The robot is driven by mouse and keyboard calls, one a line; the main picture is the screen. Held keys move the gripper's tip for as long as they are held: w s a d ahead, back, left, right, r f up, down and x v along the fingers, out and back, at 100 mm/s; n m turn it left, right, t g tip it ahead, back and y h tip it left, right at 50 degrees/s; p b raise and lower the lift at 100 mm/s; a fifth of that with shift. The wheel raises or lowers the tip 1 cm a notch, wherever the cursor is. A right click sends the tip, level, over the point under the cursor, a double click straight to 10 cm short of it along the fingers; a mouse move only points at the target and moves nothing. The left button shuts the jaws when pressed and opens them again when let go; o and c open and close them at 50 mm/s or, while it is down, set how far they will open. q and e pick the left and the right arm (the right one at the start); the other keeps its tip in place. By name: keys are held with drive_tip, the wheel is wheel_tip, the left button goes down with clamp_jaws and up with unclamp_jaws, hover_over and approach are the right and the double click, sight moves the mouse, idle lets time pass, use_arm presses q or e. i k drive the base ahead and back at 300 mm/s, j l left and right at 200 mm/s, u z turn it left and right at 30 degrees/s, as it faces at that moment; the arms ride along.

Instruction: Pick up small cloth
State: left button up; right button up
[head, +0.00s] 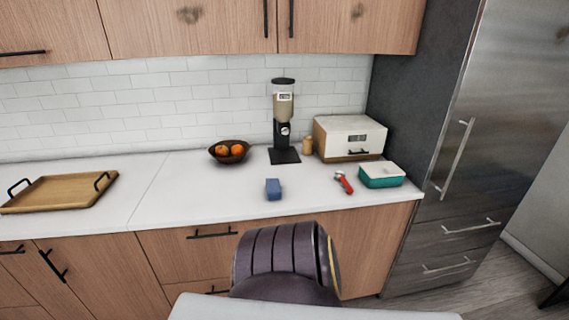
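A small blue block-shaped item (273,189) sits near the front edge of the white counter in the middle of the head view. I cannot tell whether it is a folded cloth or a sponge. No other cloth-like thing is clear to me. Neither of my grippers shows in this view.
On the counter (190,195) are a wooden tray (62,192), a fruit bowl (229,158), a coffee grinder (283,115), a white box-shaped appliance (348,137), a red-handled tool (343,183) and a teal dish (381,177). A dark ribbed seat-like object (285,255) stands in front. A white surface (300,307) lies nearest me.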

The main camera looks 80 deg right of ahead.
sight(273, 186)
drive_tip(key=z, duration=3.9)
drive_tip(key=u, duration=0.5)
